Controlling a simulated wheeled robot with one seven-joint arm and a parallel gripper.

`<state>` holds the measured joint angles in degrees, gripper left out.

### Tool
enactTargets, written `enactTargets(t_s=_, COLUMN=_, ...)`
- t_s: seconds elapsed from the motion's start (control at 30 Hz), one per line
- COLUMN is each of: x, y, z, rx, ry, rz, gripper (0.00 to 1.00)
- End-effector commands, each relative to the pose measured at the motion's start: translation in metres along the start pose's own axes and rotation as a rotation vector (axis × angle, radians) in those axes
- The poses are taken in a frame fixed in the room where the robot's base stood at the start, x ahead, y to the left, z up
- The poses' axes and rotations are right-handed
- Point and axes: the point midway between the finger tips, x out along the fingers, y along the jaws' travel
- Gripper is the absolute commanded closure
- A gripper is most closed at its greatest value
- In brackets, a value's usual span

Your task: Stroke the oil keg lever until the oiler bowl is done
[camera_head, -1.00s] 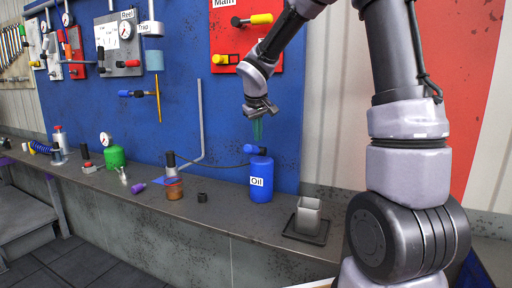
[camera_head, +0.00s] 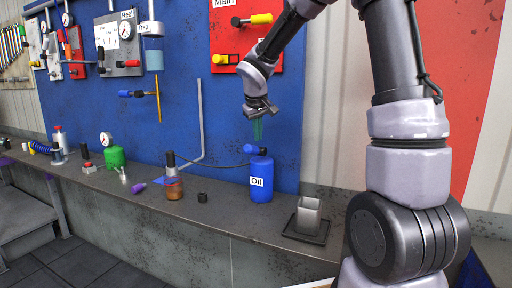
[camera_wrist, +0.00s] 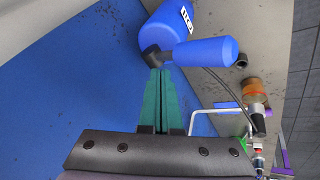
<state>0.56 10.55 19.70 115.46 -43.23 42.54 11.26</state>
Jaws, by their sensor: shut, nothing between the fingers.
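The blue oil keg (camera_head: 261,188) stands upright on the bench with a white "Oil" label. Its lever (camera_head: 250,149) has a thick blue grip, pointing left at the keg's top. In the wrist view the keg (camera_wrist: 168,20) and lever grip (camera_wrist: 208,52) are close beyond my fingers. My gripper (camera_head: 257,138) points down just above the lever, teal fingers together and empty. In the wrist view its tips (camera_wrist: 159,70) are by the lever's dark root; I cannot tell whether they touch. The amber bowl with a dark top (camera_head: 174,189), apparently the oiler bowl, stands left of the keg.
A thin dark hose (camera_head: 220,166) runs left from the keg. A grey open container (camera_head: 308,215) on a dark tray stands right of the keg. A small black block (camera_head: 202,198) lies between bowl and keg. The blue panel (camera_head: 225,110) rises behind the bench.

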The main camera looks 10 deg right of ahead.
Motion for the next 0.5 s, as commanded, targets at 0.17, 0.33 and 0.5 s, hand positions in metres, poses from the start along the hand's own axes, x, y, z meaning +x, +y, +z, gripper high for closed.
enactTargets(t_s=0.17, x=0.0, y=0.0, z=0.0, rx=0.0, ry=0.0, rz=0.0, gripper=1.0)
enactTargets(t_s=0.33, x=0.0015, y=-0.0012, z=0.0012, rx=-0.001, ry=-0.001, rz=0.0, gripper=1.0)
enactTargets(t_s=0.5, x=0.0054, y=-0.0043, z=0.0044, rx=-0.001, ry=-0.001, rz=0.0, gripper=1.0)
